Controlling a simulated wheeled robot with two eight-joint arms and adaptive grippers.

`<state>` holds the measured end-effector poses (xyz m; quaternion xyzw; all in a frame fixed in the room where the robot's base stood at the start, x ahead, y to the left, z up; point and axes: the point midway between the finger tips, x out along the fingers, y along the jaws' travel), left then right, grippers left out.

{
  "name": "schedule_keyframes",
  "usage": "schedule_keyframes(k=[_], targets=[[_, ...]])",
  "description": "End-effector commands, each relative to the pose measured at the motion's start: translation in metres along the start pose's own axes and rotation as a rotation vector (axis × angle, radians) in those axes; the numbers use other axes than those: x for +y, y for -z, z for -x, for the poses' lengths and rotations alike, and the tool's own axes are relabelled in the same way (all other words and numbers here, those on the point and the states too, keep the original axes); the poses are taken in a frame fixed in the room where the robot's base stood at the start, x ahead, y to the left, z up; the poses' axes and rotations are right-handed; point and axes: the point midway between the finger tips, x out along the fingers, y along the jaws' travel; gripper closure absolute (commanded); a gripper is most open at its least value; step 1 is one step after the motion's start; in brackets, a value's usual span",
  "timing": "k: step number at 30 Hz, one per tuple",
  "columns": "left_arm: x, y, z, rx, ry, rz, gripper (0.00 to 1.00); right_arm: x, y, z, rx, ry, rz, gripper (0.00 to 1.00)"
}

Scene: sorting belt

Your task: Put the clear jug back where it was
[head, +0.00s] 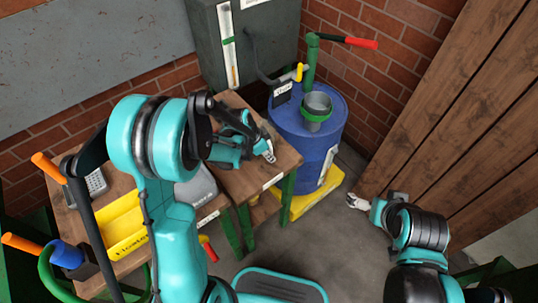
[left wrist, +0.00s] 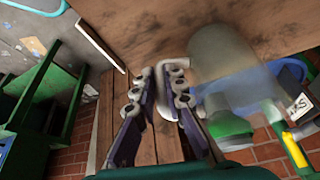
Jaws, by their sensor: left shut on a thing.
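The clear jug (left wrist: 222,52) shows as a pale, see-through body in the left wrist view, with a whitish handle (left wrist: 172,72) at the fingertips. My left gripper (left wrist: 168,95) is shut on the jug's handle, the body lying to the right of the fingers. In the head view my left gripper (head: 266,152) is over the small wooden table (head: 283,164), near its right side. The jug cannot be made out clearly there. My right gripper (head: 356,201) is low at the right, away from the table; its jaws are too small to read.
A blue drum (head: 328,134) with a green pump (head: 310,62) and grey funnel (head: 316,104) stands right of the table on a yellow tray (head: 306,201). A yellow bin (head: 124,228) is on the left bench. A wooden wall (head: 455,115) stands at right.

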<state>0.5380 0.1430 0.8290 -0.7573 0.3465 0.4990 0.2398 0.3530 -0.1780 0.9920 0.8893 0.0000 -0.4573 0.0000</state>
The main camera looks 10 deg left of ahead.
Motion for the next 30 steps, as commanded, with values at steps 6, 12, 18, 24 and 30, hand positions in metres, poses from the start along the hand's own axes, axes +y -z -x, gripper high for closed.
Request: schedule_keyframes(k=[6,12,18,24,30], targets=[[0.000,0.000,-0.001,0.000,0.000,0.000,0.68,0.000,0.000,-0.001,0.000,0.000,0.000,0.00],[0.000,0.000,0.001,0.000,0.000,0.000,0.68,0.000,0.000,0.000,0.000,0.000,0.000,0.00],[0.000,0.002,0.025,0.000,0.000,0.002,0.68,0.000,0.007,0.010,0.000,0.000,0.000,0.00],[0.000,0.002,0.071,0.000,0.001,0.002,0.68,0.000,0.018,0.025,0.000,0.000,0.000,0.00],[0.000,0.002,0.107,0.000,0.001,0.002,0.68,0.000,0.025,0.035,0.000,0.000,0.000,0.00]])
